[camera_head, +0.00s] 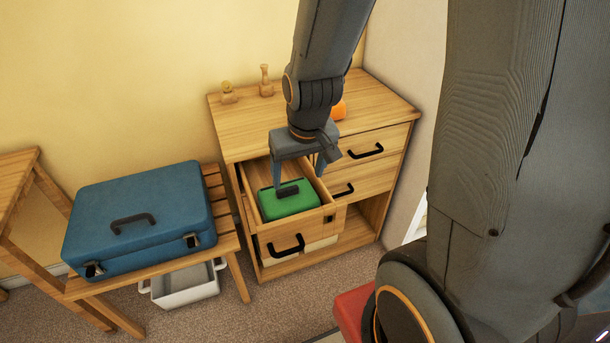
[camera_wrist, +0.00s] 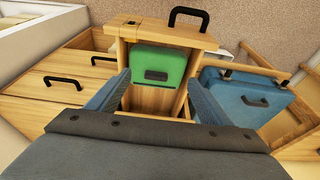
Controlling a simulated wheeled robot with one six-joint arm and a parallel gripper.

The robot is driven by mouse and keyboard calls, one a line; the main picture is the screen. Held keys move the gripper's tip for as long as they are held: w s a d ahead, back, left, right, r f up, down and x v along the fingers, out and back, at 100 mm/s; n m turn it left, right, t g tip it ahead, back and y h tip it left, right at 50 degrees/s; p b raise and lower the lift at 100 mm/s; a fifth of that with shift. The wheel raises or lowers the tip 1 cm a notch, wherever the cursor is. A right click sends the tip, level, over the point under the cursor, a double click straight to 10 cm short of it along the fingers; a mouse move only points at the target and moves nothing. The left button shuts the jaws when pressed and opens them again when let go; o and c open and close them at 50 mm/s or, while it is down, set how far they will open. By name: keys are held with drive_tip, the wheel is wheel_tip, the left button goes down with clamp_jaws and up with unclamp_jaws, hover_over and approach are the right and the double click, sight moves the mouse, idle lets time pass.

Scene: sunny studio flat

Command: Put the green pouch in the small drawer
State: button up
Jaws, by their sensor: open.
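The green pouch (camera_head: 290,203) lies inside the small drawer (camera_head: 328,209), which is pulled out from the wooden dresser. A black handle or strap shows on the pouch's top. In the wrist view the pouch (camera_wrist: 160,66) lies toward the drawer's front panel (camera_wrist: 165,32), with bare drawer floor nearer my gripper. My gripper (camera_head: 298,180) is open over the drawer, pointing down. In the wrist view its two fingers (camera_wrist: 158,92) stand apart with nothing held between them, and the pouch lies beyond them. Whether a finger touches the drawer is hard to tell.
The dresser top (camera_head: 240,125) carries two small wooden figures (camera_head: 265,81) and an orange object (camera_head: 339,110) partly behind my arm. A blue suitcase (camera_head: 140,215) lies on a slatted bench left of the drawer. A grey-white bin (camera_head: 185,285) stands beneath the bench.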

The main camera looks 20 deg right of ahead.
drive_tip(key=s+r+g, duration=0.1)
drive_tip(key=s+r, duration=0.1)
drive_tip(key=s, duration=0.4)
drive_tip(key=shift+s+d+r+g, duration=0.2)
drive_tip(key=shift+s+r+g, duration=0.2)
idle(0.8)
